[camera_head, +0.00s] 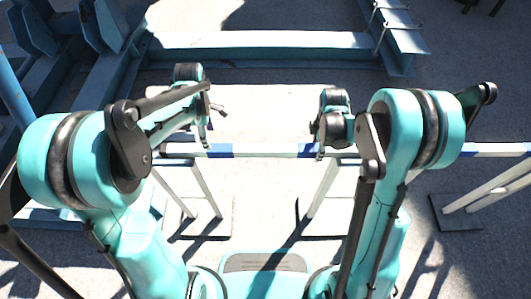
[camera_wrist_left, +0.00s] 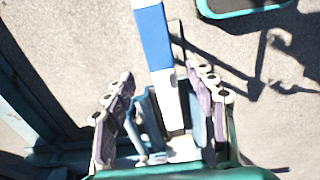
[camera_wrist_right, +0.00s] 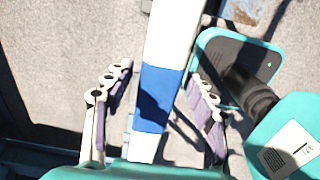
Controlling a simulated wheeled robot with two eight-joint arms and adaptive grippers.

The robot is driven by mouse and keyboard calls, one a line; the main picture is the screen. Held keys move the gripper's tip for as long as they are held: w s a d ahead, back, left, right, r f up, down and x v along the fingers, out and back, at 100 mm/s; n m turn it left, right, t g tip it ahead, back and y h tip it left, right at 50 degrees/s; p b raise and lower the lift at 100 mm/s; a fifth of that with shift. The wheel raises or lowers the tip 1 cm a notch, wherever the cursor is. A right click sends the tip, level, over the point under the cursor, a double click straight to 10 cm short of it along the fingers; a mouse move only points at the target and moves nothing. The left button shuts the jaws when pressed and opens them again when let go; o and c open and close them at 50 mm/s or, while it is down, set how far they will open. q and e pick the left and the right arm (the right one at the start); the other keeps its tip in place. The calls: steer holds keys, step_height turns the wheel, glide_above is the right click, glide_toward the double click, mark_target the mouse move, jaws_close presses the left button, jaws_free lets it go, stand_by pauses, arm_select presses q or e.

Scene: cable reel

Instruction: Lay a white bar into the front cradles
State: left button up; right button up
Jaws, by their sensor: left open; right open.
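A white bar with blue bands (camera_head: 265,150) runs level across the middle of the head view. My left gripper (camera_head: 206,141) is open at its left part, near a blue band. My right gripper (camera_head: 321,148) is open near another blue band. In the left wrist view the bar (camera_wrist_left: 163,85) passes between the spread fingers of the left gripper (camera_wrist_left: 160,120). In the right wrist view the bar (camera_wrist_right: 155,95) runs between the spread fingers of the right gripper (camera_wrist_right: 155,115). Stands with slanted white legs (camera_head: 205,190) (camera_head: 323,190) show below the bar; its contact with any cradle is hidden.
A blue steel frame (camera_head: 260,41) lies behind, with upright blue plates (camera_head: 103,25) at the left. Another white-legged stand (camera_head: 490,192) is at the right, under a white bar length (camera_head: 495,150). Grey ground between the middle stands (camera_head: 265,195) is open.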

steer(key=shift+r, duration=0.4)
arm_select(q)
step_height(320, 180, up, 3)
steer(key=shift+r, duration=0.1)
arm_select(e)
step_height(320, 180, up, 11)
steer(key=shift+r, duration=0.15)
